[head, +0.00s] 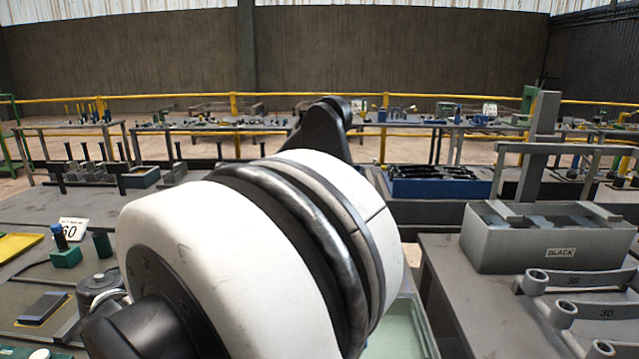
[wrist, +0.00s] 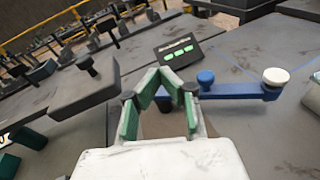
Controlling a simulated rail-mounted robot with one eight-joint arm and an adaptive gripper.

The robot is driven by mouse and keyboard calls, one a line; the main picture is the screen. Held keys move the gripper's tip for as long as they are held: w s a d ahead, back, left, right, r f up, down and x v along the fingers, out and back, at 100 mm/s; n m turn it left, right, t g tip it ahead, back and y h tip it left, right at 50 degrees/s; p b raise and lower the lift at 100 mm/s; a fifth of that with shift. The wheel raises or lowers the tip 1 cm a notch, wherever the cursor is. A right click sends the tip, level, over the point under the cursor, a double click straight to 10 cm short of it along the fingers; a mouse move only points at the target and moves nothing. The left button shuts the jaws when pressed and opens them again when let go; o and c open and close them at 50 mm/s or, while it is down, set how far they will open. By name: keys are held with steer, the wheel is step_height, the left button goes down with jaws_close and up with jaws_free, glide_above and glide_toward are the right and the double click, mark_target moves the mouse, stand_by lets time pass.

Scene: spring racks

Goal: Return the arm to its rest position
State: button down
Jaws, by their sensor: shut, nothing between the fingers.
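My gripper (wrist: 162,76) shows in the wrist view, with green-padded fingers bent inward and their tips together. It is shut and holds nothing. It is above a grey table surface (wrist: 240,130). A blue bar (wrist: 235,92) with a blue knob and a white knob lies just beyond the fingers on the right; I cannot tell whether they touch it. My white and black arm (head: 270,230) fills the middle of the head view and hides what is behind it. The gripper itself does not show in the head view.
A grey bin labelled BLACK (head: 545,240) stands at right, with a rack of round sockets (head: 565,310) in front. A blue tray (head: 440,182) lies behind. A dark box with green panels (wrist: 178,51) is beyond the fingers. A green block (head: 66,256) stands at left.

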steer(key=w+d+r+m+g+h, duration=0.1)
steer(key=w+d+r+m, duration=0.15)
steer(key=d, duration=0.45)
steer(key=w+d+r+m+g, duration=0.2)
steer(key=w+d+r, duration=0.1)
steer(key=d, duration=0.5)
steer(key=s+d+r+m+g, duration=0.1)
steer(key=s+d+m, duration=0.2)
steer(key=d, duration=0.5)
steer(key=s+d+r+m+g, duration=0.15)
steer(key=d+m, duration=0.25)
steer(key=d, duration=0.5)
steer(key=s+d+f+m+g+y, duration=0.2)
steer(key=s+d+m, duration=0.5)
steer(key=s+d, duration=0.25)
steer(key=s+d+f+m+g+y, duration=0.1)
steer(key=s+d+f+m+y, duration=0.15)
steer(key=s+d+m, duration=0.65)
steer(key=s+f+m+y, duration=0.1)
steer(key=s+f+m, duration=0.3)
steer(key=s, duration=0.7)
steer(key=shift+s+d+f, duration=0.15)
steer(key=shift+d+f, duration=0.25)
